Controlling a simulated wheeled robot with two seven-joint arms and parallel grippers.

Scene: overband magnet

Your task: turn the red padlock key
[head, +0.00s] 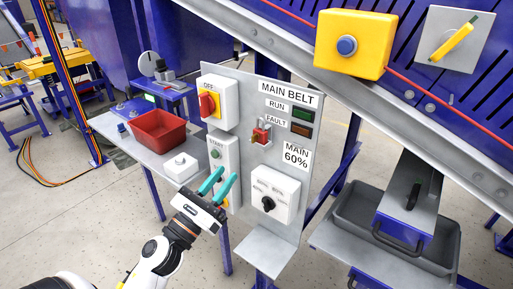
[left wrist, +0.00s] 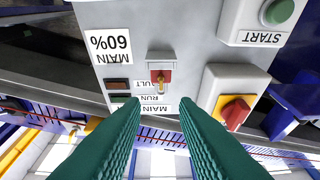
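The red padlock (head: 262,136) hangs on a small grey hasp on the MAIN BELT panel, left of the RUN and FAULT lamps. In the left wrist view, which shows the panel upside down, the red padlock (left wrist: 154,76) has a brass key (left wrist: 161,87) standing out of it. My left gripper (head: 228,173) has teal fingers that are apart, with nothing between them. It is below and left of the padlock, in front of the panel, and not touching the key. In the left wrist view the fingers (left wrist: 160,110) reach up from below toward the padlock. My right gripper is not in view.
Left of the padlock are the red-and-yellow OFF switch (head: 212,104) and the START box (head: 219,160). A selector dial box (head: 284,190) is below it. A red bin (head: 160,132) stands on the side shelf. A conveyor frame runs behind and to the right.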

